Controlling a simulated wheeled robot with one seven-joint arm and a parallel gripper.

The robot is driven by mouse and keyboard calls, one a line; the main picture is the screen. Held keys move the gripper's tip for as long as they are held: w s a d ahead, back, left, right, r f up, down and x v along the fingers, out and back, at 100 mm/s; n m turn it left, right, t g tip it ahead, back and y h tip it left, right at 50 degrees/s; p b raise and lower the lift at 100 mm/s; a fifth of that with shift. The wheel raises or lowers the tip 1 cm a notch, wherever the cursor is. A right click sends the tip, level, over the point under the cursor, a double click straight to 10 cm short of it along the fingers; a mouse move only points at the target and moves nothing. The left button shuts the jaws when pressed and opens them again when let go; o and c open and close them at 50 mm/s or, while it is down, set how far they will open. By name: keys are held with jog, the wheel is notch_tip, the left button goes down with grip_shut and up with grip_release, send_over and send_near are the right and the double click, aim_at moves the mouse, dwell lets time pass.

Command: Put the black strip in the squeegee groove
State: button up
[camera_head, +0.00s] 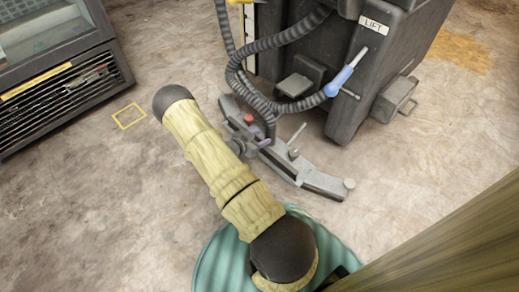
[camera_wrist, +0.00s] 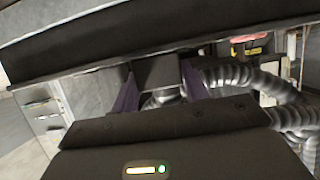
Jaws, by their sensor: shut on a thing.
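The squeegee (camera_head: 322,183) is a grey, slightly curved bar lying low beside the dark floor machine in the head view. How the strip sits against the groove is hidden.
The floor machine (camera_head: 325,70) stands behind the squeegee, with a ribbed grey hose (camera_head: 235,75) looping close to my gripper. The hose also shows right of the fingers in the wrist view (camera_wrist: 245,78). A freezer cabinet (camera_head: 60,70) stands at left. Floor at lower left is clear.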

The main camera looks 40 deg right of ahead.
jog(key=shift+f, duration=0.2)
notch_tip(320, 180, down, 4)
jog(key=b, duration=0.3)
jog(key=shift+r, duration=0.15)
jog(key=o, duration=1)
jog(key=shift+o, duration=0.2)
